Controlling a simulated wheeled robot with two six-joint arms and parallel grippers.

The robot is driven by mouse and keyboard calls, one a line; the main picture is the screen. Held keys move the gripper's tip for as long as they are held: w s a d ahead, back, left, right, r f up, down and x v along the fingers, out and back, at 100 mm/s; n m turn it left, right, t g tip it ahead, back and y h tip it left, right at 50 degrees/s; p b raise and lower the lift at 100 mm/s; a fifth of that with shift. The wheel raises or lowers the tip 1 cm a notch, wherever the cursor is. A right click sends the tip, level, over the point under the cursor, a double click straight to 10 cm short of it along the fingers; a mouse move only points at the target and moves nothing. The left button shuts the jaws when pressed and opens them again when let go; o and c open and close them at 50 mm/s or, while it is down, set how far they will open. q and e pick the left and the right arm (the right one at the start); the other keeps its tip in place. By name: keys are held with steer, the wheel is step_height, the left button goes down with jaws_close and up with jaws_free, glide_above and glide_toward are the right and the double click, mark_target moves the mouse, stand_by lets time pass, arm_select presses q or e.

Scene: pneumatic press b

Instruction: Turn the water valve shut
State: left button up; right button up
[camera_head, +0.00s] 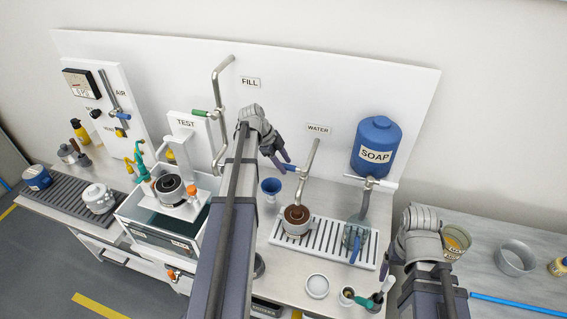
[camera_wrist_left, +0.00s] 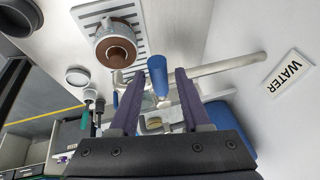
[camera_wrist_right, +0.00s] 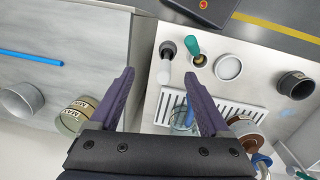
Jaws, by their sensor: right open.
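The water valve's blue handle (camera_head: 291,168) sits on the bent metal pipe (camera_head: 310,158) below the WATER sign (camera_head: 318,129). My left gripper (camera_head: 282,160) is at this handle. In the left wrist view the blue handle (camera_wrist_left: 157,75) stands between the two purple fingertips (camera_wrist_left: 159,73), with a gap on each side, so the gripper is open around or just behind it; the exact depth is unclear. My right gripper (camera_head: 386,264) is well away, over the right end of the counter. In the right wrist view its fingers (camera_wrist_right: 160,80) are wide apart with nothing held.
Below the pipe, a pot with brown contents (camera_head: 296,219) stands on the slotted drain tray (camera_head: 325,244). A clear jug (camera_head: 353,237) is on the tray's right. The blue soap tank (camera_head: 376,146) hangs on the right. A blue funnel (camera_head: 270,187) is left of the pot.

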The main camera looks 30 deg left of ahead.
arm_select(q)
steer(key=shift+o, duration=0.5)
steer(key=shift+r, duration=0.15)
steer(key=p+v, duration=0.7)
steer(key=shift+s+r, duration=0.15)
steer(key=shift+r, duration=0.1)
steer(key=shift+a, duration=0.1)
